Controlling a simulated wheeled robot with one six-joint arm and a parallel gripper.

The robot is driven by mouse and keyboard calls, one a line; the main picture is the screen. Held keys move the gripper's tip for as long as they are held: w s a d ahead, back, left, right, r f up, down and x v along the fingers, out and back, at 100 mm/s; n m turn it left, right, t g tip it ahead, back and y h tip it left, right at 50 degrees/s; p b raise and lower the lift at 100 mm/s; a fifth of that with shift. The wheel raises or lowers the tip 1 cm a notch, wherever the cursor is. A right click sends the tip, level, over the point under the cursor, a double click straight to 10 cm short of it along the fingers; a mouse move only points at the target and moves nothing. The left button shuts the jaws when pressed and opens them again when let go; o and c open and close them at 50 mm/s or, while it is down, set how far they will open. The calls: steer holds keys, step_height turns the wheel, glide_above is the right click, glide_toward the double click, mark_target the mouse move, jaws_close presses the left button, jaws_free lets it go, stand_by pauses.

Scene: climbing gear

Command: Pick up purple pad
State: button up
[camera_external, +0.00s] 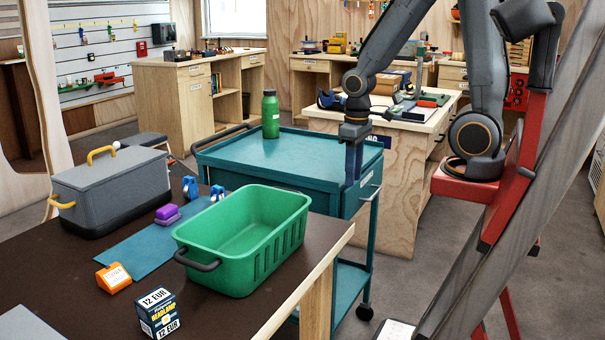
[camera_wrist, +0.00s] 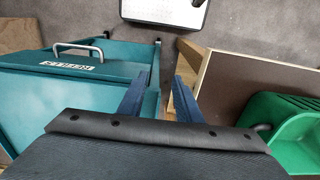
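The purple pad (camera_external: 167,212) is a small block with a stepped shape. It rests on the blue-teal mat (camera_external: 138,243) on the dark tabletop, left of the green bin. My gripper (camera_external: 353,168) hangs pointing down at the right of the bin, in front of the teal cart, well away from the pad. In the wrist view the two blue fingers of my gripper (camera_wrist: 161,82) stand apart with nothing between them. The pad does not show in the wrist view.
The green bin (camera_external: 243,235) stands between my gripper and the pad; it also shows in the wrist view (camera_wrist: 295,135). Blue clamp-like items (camera_external: 190,188), a grey lidded box (camera_external: 112,190), an orange item (camera_external: 113,278) and a headlamp box (camera_external: 157,313) surround the mat. A green bottle (camera_external: 270,114) stands on the teal cart (camera_external: 285,160).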

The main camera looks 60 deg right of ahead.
steer(key=o, duration=0.4)
steer(key=n+y, duration=0.5)
steer(key=n, duration=1.3)
glide_toward(167, 208)
steer(key=a+f, duration=0.1)
steer(key=shift+h, duration=0.3)
steer(key=shift+p+x, duration=0.65)
steer(key=shift+x, duration=2.85)
